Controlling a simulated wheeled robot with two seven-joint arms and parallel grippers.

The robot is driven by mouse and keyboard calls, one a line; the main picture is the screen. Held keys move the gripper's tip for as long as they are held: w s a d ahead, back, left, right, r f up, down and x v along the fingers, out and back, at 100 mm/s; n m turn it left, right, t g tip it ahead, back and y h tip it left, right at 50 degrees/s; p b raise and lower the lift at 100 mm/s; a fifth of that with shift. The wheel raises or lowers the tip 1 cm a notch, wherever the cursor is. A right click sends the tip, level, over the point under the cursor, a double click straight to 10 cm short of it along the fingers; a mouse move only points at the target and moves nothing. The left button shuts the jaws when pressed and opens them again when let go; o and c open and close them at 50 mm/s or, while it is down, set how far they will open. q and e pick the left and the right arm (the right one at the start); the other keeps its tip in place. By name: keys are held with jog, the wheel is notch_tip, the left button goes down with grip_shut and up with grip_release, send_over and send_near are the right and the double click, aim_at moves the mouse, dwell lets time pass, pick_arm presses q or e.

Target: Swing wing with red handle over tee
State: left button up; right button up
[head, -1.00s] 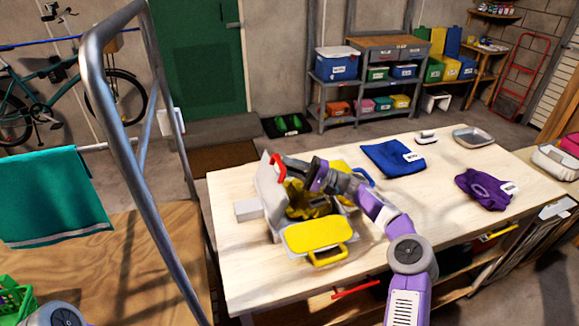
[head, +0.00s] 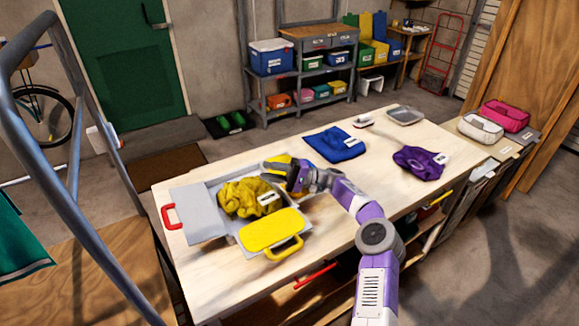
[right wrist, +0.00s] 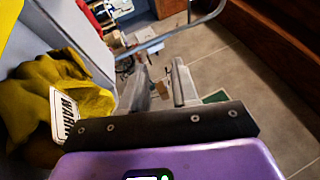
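The grey wing (head: 198,213) with the red handle (head: 168,217) lies out flat to the left of the folding board on the table. The mustard tee (head: 243,197), crumpled and with a white label, lies on the board's middle, uncovered; it also shows in the right wrist view (right wrist: 62,90). A yellow wing (head: 268,229) with a yellow handle is at the board's front. My right gripper (head: 270,174) is at the tee's back right, away from the red handle. Its fingers (right wrist: 163,88) look apart and empty in the right wrist view. My left gripper is out of view.
A blue garment (head: 333,144), a purple garment (head: 420,160) and a grey tray (head: 405,116) lie farther right on the table (head: 350,200). A metal rail (head: 70,195) stands at the left. Another yellow panel (head: 278,162) is partly hidden behind my right gripper.

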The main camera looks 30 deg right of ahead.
jog(key=s+d, duration=0.2)
jog(key=d, duration=0.3)
jog(key=shift+s+d+p, duration=0.25)
jog(key=shift+s+p, duration=0.05)
